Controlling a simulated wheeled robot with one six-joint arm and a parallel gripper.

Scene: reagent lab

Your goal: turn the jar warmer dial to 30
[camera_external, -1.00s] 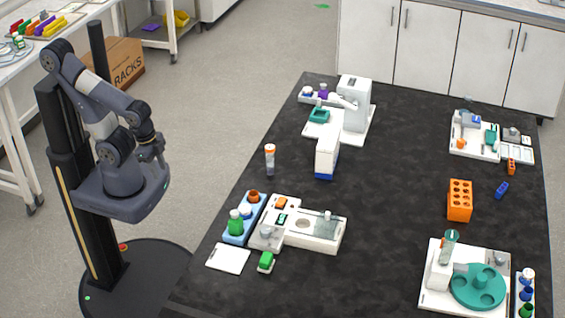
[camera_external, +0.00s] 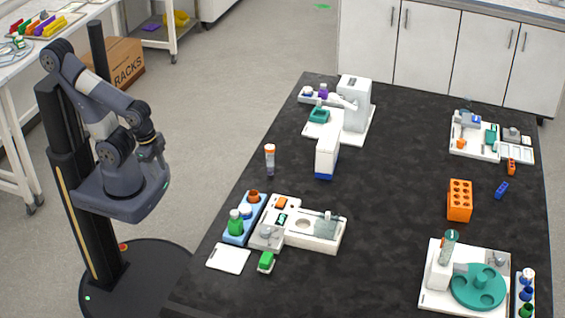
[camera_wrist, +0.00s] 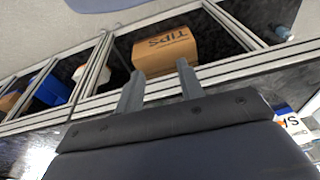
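A white device (camera_external: 325,243) with a round well, a small dark display with teal marks (camera_external: 282,218) and an orange part stands on the near left of the dark table in the external view. It looks like the jar warmer. A grey rounded knob (camera_external: 267,232), perhaps its dial, sits at its left end; its setting is too small to read. My gripper (camera_external: 155,155) is well to the left of the table, apart from the device. In the wrist view my gripper (camera_wrist: 160,85) has its two fingers apart with nothing between them. The device is not recognisable in that view.
A blue rack (camera_external: 232,239) with bottles stands left of the device. A white card (camera_external: 228,258) and a green-topped item (camera_external: 266,262) lie in front. An orange-capped tube (camera_external: 270,160) stands behind. The dark table's (camera_external: 375,235) middle is clear.

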